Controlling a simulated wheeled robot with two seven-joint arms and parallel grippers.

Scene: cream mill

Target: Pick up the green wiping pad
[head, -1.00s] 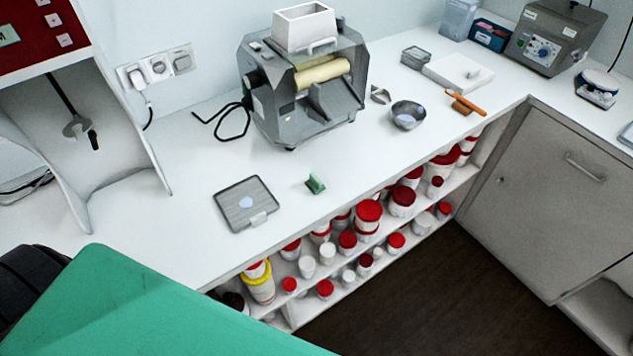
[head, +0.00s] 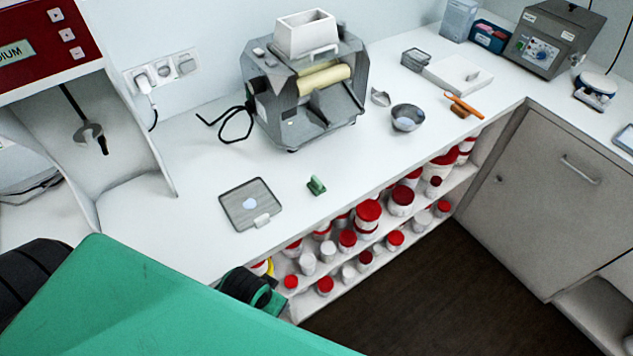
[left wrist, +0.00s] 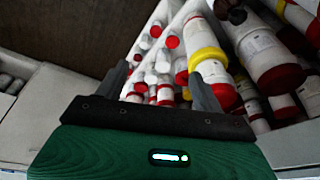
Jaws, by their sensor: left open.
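The green wiping pad (head: 316,185) is a small green block on the white counter (head: 345,165), near its front edge, to the right of a grey tray. My left arm comes in from the lower left in the head view, in front of the counter; its fingertips are not clear there. In the left wrist view my left gripper (left wrist: 168,88) is open and empty, with its two dark fingers apart. It faces the shelf of jars below the counter, and the pad is not in that view. My right gripper does not show.
A roller mill (head: 308,90) and a metal bowl (head: 407,117) stand behind. Red-lidded jars (head: 367,212) fill the shelf under the counter edge. The counter around the pad is clear.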

